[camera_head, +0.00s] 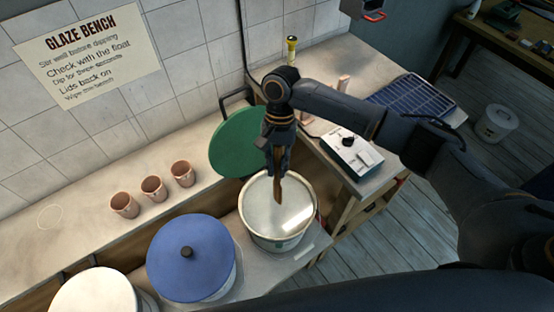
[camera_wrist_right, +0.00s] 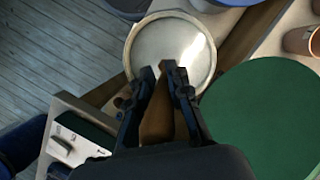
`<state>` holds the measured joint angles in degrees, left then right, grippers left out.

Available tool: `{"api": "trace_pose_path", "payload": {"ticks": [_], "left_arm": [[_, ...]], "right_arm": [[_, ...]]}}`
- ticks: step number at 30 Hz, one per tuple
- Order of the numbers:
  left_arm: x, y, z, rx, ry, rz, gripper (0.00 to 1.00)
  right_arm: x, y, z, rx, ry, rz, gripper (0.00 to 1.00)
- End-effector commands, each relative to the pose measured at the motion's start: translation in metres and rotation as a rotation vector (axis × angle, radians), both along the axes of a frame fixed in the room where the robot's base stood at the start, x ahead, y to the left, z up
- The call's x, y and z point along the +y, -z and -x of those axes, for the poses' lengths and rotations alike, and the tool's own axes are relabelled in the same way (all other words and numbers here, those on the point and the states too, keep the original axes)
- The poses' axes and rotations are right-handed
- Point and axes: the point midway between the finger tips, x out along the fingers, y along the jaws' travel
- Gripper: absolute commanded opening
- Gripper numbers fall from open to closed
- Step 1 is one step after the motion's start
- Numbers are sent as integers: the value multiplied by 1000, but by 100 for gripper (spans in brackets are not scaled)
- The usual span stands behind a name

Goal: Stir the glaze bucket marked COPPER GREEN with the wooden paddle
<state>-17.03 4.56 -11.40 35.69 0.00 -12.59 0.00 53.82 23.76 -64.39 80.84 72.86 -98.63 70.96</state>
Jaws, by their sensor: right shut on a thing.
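An open cream bucket (camera_head: 262,236) stands on the low shelf, full of pale liquid (camera_head: 293,215). A label on its front is too small to read. A green lid (camera_head: 232,142) leans upright behind it. My right gripper (camera_head: 277,170) is above the bucket, pointing down, shut on the wooden paddle (camera_head: 281,190). The paddle's lower end is over the liquid; I cannot tell whether it dips in. In the right wrist view the paddle (camera_wrist_right: 157,115) sits between the fingers, with the bucket (camera_wrist_right: 130,60) beyond and the green lid (camera_wrist_right: 265,120) to the right. My left gripper is out of view.
A blue-lidded bucket (camera_head: 190,262) and a white-lidded one (camera_head: 92,292) stand left of the open bucket. Several terracotta cups, including one (camera_head: 153,188), stand on the ledge behind. A white device (camera_head: 350,155) and a blue gridded tray (camera_head: 410,98) are on the bench at right.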

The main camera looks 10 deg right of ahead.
Motion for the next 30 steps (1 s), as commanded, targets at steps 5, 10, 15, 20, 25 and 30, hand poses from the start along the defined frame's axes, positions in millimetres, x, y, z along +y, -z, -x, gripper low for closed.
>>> {"api": "trace_pose_path", "payload": {"ticks": [5,10,15,20,25,30], "left_arm": [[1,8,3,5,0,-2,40],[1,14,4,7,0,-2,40],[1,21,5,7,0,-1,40],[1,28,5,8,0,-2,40],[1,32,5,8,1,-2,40],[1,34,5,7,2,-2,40]], "right_arm": [[0,24,1,2,0,0,0],[1,45,1,2,1,0,0],[0,66,0,2,1,0,0],[1,83,0,2,0,-2,0],[1,96,0,1,0,0,0],[1,102,0,1,0,-1,0]]}}
